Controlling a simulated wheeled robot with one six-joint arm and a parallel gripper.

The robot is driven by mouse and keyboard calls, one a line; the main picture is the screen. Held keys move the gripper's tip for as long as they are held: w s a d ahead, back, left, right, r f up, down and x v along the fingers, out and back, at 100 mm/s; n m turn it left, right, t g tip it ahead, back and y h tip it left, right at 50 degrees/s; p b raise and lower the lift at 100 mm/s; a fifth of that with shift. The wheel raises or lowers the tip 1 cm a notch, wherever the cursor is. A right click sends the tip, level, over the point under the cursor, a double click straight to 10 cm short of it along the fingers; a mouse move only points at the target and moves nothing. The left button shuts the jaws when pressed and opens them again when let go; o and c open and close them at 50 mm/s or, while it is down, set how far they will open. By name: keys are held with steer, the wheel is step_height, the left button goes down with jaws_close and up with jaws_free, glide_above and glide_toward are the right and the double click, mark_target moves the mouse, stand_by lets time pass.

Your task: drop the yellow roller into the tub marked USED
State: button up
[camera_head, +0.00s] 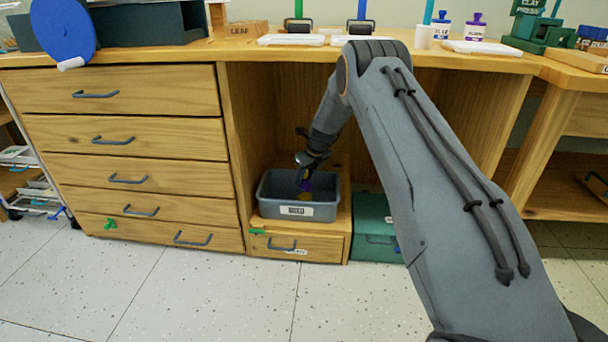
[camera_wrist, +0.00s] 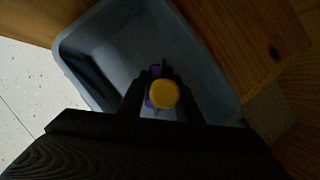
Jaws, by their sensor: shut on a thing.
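My gripper (camera_head: 306,180) reaches down into the cubby under the counter, at the mouth of the grey tub. It is shut on the yellow roller (camera_wrist: 163,94), which shows a round yellow end and a purple part between the fingers in the wrist view.
The tub stands on a low wooden drawer box (camera_head: 325,244). A green box (camera_head: 372,226) sits to its right. A wooden drawer unit (camera_head: 130,137) closes the left side. The counter (camera_head: 240,49) with its art supplies is above. The speckled floor in front is clear.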

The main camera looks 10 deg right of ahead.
mark_target(307, 172)
steer(key=shift+f, duration=0.25)
steer(key=o, duration=1.3)
steer(key=p+v, duration=0.3)
steer(key=v, duration=0.5)
steer(key=shift+r+p, duration=1.3)
steer(key=shift+r, duration=0.55)
steer(key=shift+w+r, duration=0.15)
steer(key=shift+r, duration=0.1)
